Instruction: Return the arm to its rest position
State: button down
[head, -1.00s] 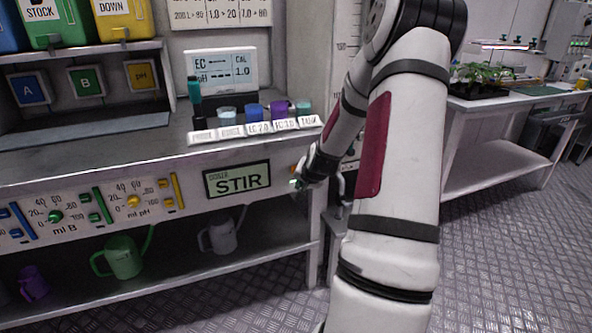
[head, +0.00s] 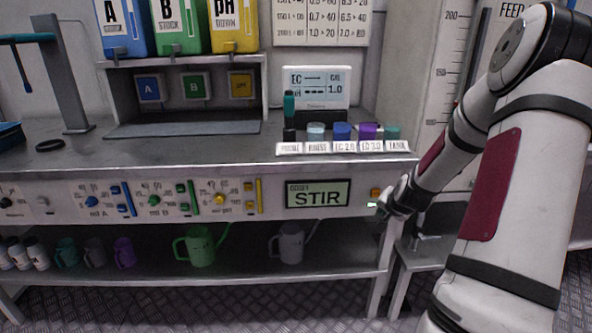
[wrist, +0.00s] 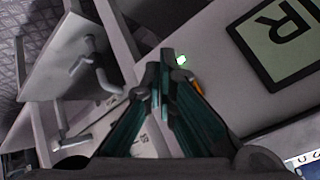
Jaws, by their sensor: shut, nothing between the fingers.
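My arm reaches in from the right of the head view, and my gripper (head: 376,206) is at the bench's front panel, just right of the STIR display (head: 318,194). In the wrist view my gripper (wrist: 165,62) has its two teal fingers together, with nothing between them. A small green light (wrist: 182,60) shows beside the fingertips, with an orange part (wrist: 197,86) near it. Whether the fingertips touch the panel I cannot tell.
A row of labelled cups (head: 342,131) stands on the bench top (head: 210,151) near the EC meter (head: 316,87). Watering cans, one green (head: 200,246) and one grey (head: 291,243), stand on the lower shelf. A small side table (head: 425,252) with a tap is close to my gripper.

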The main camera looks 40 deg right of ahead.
jog(key=s+a+r+n+g+y, duration=0.1)
jog(key=a+r+n, duration=0.4)
jog(key=a, duration=0.8)
jog(key=s+a+r+n+g+y, duration=0.1)
jog(key=a+r+n+g+y, duration=0.15)
jog(key=a+r, duration=0.8)
jog(key=s+a+r+n+g+y, duration=0.25)
jog(key=s+a+n, duration=0.45)
jog(key=s+a, duration=1.5)
notch_tip(320, 180, up, 24)
jog(key=s+d+t+p, duration=0.1)
jog(key=s+t+p, duration=0.1)
jog(key=p, duration=1.8)
jog(key=shift+s+d+f+t+h+p, duration=0.25)
jog(key=shift+s+t+h+p, duration=0.15)
jog(key=shift+t, duration=0.2)
